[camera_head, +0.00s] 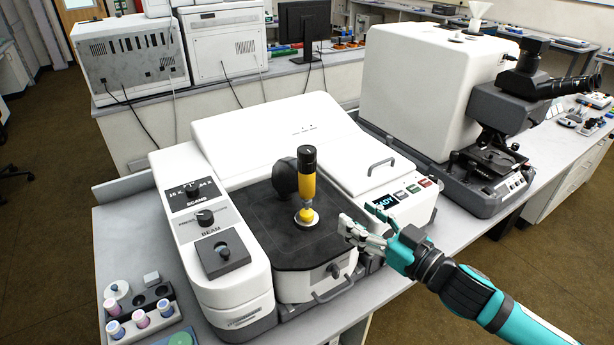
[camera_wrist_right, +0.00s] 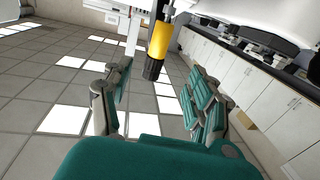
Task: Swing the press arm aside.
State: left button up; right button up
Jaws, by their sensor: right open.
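The press arm's yellow handle with a black top (camera_head: 308,190) stands upright over a round silver plate (camera_head: 306,219) on the dark top of the white spectrometer (camera_head: 265,130). A dark rounded part (camera_head: 284,177) sits just behind the handle. My right gripper (camera_head: 352,230) is open and empty, to the right of the handle and lower in the head view, apart from it. In the right wrist view the yellow and black handle (camera_wrist_right: 159,45) shows beyond and between the spread fingers (camera_wrist_right: 155,103). My left gripper is not in view.
A control panel with knobs (camera_head: 206,216) lies left of the dark top, and a small display with buttons (camera_head: 385,201) lies right. A vial rack (camera_head: 140,310) is at the front left. A white microscope unit (camera_head: 420,85) stands at the right.

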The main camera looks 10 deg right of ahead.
aim_at(313, 183)
jog(key=p+x, duration=0.4)
jog(key=x, duration=1.1)
jog(key=shift+w+d+r, duration=0.1)
jog(key=shift+w+a+p, duration=0.3)
jog(key=shift+w+a, duration=0.05)
jog(key=shift+w, duration=0.2)
jog(key=shift+c, duration=0.4)
grip_shut()
